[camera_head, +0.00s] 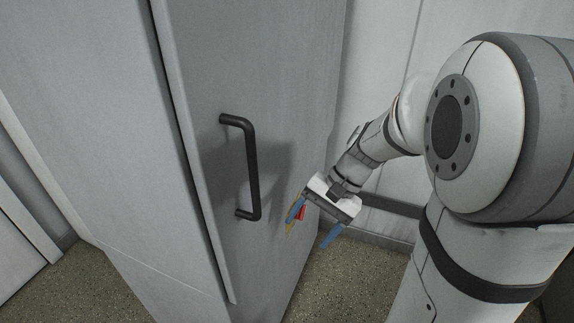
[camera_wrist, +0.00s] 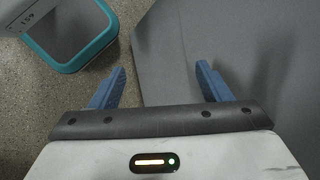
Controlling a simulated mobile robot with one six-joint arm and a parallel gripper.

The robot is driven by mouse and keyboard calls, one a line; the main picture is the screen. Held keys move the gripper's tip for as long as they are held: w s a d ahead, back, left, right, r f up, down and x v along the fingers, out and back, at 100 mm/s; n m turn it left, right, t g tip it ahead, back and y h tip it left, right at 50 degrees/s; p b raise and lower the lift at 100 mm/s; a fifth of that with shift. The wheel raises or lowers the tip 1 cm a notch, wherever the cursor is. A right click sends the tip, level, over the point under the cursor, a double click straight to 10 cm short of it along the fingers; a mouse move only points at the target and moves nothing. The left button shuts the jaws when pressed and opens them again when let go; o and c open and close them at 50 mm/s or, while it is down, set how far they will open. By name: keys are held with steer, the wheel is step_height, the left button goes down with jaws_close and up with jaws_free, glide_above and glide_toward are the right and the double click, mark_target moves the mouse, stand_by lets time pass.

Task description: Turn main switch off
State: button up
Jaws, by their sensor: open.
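A small red part (camera_head: 301,213) with a yellow part (camera_head: 290,227) beside it shows at the right edge of the grey cabinet door in the head view. It looks like the main switch, but my gripper partly hides it and its setting cannot be made out. My gripper (camera_head: 308,232) is tilted downward right by it, blue fingers spread apart. Whether a finger touches the switch, I cannot tell. In the wrist view the gripper (camera_wrist: 162,68) is open with nothing between its fingers, and no switch shows there.
The tall grey cabinet (camera_head: 285,75) has a black bar handle (camera_head: 252,170) left of my gripper. In the wrist view a grey panel (camera_wrist: 245,45) fills the right, and a teal-rimmed object (camera_wrist: 75,62) stands at upper left over speckled floor (camera_wrist: 30,100).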

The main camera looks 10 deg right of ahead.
steer(key=w+d+f+m+t+y+b, duration=0.45)
steer(key=w+f+m, duration=0.25)
steer(key=w+f, duration=0.4)
steer(key=w+d+f+m+t+y+b, duration=0.5)
steer(key=w+f+m, duration=0.35)
steer(key=f, duration=0.35)
steer(key=shift+n+y, duration=0.25)
steer(key=shift+n, duration=0.2)
steer(key=x, duration=0.4)
steer(key=w+p+x, duration=0.1)
steer(key=x, duration=0.2)
steer(key=shift+d+f, duration=0.1)
steer(key=shift+d, duration=0.25)
steer(key=c, duration=1)
